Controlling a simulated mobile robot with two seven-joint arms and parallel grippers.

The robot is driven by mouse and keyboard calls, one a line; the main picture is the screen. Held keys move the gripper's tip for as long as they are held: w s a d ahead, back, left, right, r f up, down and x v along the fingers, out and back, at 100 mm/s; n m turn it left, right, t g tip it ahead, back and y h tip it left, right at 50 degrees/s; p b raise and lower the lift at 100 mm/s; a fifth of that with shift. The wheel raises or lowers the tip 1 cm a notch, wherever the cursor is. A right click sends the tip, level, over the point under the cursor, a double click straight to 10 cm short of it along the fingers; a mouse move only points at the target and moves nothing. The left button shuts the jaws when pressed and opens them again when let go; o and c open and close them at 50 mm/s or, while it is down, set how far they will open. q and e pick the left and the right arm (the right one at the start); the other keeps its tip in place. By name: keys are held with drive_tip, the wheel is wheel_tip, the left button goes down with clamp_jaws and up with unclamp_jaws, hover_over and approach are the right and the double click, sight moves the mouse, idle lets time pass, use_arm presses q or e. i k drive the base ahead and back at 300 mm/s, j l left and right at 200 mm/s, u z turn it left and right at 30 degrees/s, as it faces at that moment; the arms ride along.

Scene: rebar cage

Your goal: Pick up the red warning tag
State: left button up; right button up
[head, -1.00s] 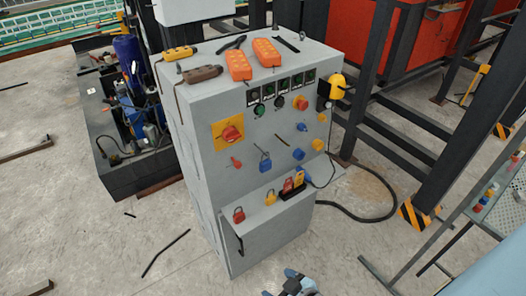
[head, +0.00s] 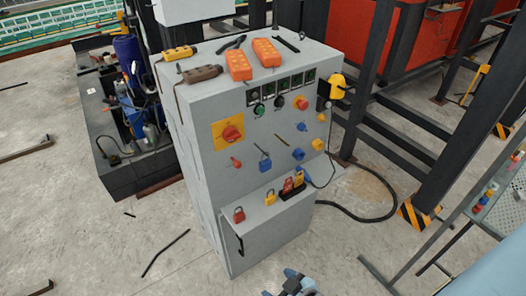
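A small red tag-like piece (head: 288,185) stands beside a yellow one (head: 299,177) in a black holder (head: 293,194) on the front ledge of the grey cabinet; I take it for the red warning tag, but it is too small to read. My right gripper (head: 277,283) shows at the bottom edge, partly cut off, low in front of the cabinet and well apart from the holder. Its tips look spread, with nothing seen between them. My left gripper is not in view.
On the ledge (head: 258,211) sit a red padlock (head: 239,215) and a yellow padlock (head: 270,197). The cabinet face carries a red rotary switch (head: 232,132), a blue padlock (head: 265,164) and several knobs. A black cable (head: 360,217) lies on the floor at right.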

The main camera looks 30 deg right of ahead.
sight(287, 186)
drive_tip(key=z, duration=1.15)
